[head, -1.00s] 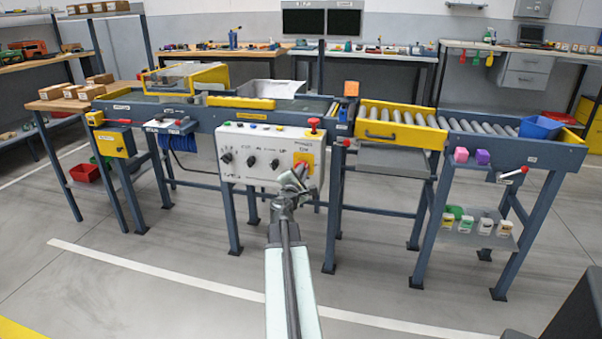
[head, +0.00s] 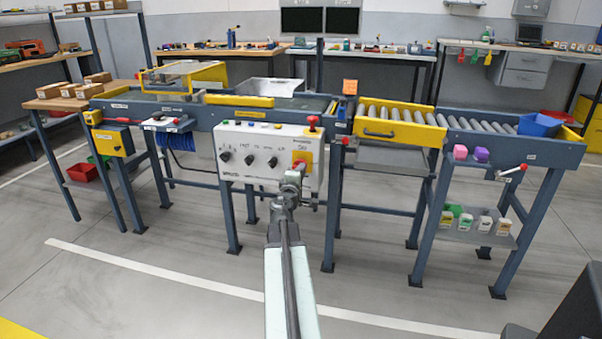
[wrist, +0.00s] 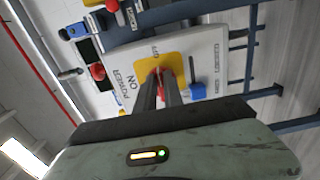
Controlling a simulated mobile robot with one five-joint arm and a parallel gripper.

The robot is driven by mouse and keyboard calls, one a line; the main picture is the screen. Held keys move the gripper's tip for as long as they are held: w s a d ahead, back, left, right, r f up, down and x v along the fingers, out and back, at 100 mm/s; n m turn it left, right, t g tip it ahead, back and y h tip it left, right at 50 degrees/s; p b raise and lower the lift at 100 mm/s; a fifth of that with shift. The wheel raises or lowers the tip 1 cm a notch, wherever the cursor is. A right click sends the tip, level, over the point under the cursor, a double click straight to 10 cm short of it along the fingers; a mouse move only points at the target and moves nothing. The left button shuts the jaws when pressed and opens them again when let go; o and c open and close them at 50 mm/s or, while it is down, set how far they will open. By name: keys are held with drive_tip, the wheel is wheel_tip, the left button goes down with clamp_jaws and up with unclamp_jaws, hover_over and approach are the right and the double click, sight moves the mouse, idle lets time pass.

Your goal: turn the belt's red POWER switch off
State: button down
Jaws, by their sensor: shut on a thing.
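The red POWER switch (wrist: 160,74) sits on a yellow plate (wrist: 148,66) of the white control panel (head: 236,172). In the wrist view the words POWER and ON show beside the plate. My gripper (wrist: 160,88) reaches the plate and its two fingers are shut on the switch, with only a little red showing between and beside them. In the head view my gripper (head: 294,176) is in front of the yellow plate (head: 303,157) and covers most of the switch.
A red knob (head: 312,121) stands on top of the panel, just above the plate. Several black dials (head: 249,160) are to the left. A blue part (wrist: 198,90) is close to my fingers in the wrist view. The floor in front is clear.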

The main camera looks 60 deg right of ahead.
drive_tip(key=shift+s+d, duration=0.1)
idle(0.3)
drive_tip(key=c, duration=1.5)
unclamp_jaws()
drive_tip(key=shift+o, duration=0.2)
